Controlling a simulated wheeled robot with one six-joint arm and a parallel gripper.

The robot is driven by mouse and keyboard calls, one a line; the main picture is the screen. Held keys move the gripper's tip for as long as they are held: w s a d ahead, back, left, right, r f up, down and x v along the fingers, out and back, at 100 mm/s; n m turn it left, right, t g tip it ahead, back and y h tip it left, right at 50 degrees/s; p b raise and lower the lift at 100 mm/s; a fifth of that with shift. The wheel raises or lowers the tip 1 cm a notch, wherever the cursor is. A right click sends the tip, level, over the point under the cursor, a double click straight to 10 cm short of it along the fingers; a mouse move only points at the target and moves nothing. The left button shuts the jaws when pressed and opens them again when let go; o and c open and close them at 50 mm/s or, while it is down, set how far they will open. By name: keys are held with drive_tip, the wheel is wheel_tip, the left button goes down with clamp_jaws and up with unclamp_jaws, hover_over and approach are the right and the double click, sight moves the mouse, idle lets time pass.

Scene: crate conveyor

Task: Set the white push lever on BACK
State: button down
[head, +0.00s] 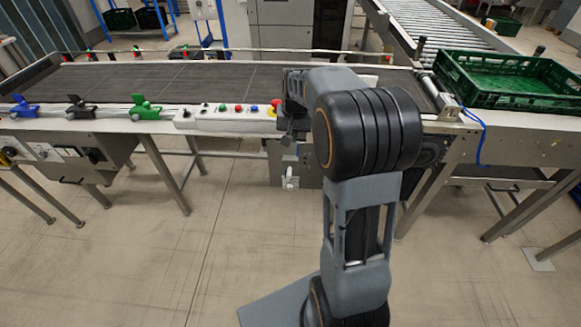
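A small white lever-like part (291,181) hangs on a grey plate on the conveyor's front side, below the button panel. It looks like the white push lever, but it is too small to read a BACK label or tell its setting. My gripper (286,137) is at the end of my arm, near the conveyor's front edge and above the white part. It appears apart from it. My arm partly hides the gripper, and its fingers are too small and dark to judge.
A white button panel (205,120) with coloured buttons runs along the front rail of the dark conveyor belt (170,82). Blue (24,107), black (80,107) and green (145,108) clamp-like handles stand left. A green crate (510,100) sits right. The belt is empty.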

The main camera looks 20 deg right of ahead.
wheel_tip(320, 180, down, 3)
drive_tip(key=w+d, duration=0.2)
hover_over(290, 172)
drive_tip(key=f, duration=1)
drive_tip(key=shift+w+d+f, duration=0.1)
drive_tip(key=shift+d+f, duration=0.1)
drive_tip(key=shift+d, duration=0.1)
drive_tip(key=shift+a+f, duration=0.3)
drive_tip(key=shift+f, duration=0.35)
drive_tip(key=shift+s+d+f, duration=0.1)
drive_tip(key=shift+s, duration=0.1)
